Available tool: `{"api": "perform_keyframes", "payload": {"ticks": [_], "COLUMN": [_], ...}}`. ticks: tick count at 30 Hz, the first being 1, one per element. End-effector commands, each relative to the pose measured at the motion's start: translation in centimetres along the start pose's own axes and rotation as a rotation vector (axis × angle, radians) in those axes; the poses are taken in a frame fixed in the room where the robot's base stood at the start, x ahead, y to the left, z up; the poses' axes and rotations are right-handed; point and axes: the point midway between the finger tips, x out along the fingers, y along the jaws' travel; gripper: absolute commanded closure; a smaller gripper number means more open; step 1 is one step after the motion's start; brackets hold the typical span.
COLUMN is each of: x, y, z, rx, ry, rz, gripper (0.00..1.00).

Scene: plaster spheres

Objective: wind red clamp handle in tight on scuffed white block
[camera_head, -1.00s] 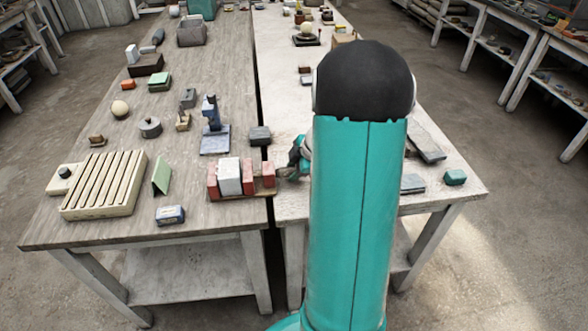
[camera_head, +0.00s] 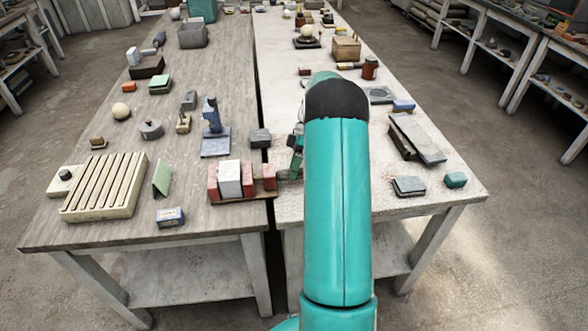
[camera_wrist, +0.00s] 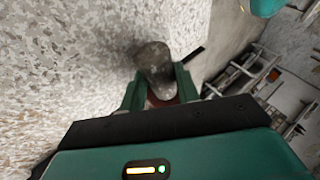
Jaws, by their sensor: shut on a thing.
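The scuffed white block (camera_head: 229,178) stands upright between red jaw blocks of the clamp (camera_head: 248,180) on a brown base, near the front of the left table. I cannot tell whether the jaw touches the block. My gripper (camera_head: 293,165) is at the clamp's right end, partly hidden by my arm. In the wrist view my gripper (camera_wrist: 160,88) is shut around a grey, rounded piece (camera_wrist: 154,65), with a dull red part (camera_wrist: 165,102) low between the fingers. This seems to be the clamp handle, hidden in the head view.
Flat slabs (camera_head: 418,138) lie on the right table. A dark gap separates the tables.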

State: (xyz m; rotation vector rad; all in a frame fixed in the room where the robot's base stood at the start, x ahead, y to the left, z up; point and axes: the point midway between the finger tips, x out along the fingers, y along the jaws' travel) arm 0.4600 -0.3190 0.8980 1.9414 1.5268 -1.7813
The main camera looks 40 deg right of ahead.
Motion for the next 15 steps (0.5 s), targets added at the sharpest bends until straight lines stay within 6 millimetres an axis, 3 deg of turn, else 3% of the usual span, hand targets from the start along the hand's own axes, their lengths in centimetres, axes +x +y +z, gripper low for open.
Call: {"api": "perform_keyframes", "payload": {"ticks": [15], "x": [0.08], "y": [0.71], "z": [0.15], "rx": [0.14], "ry": [0.001], "rz": [-0.346], "gripper": [0.91]}}
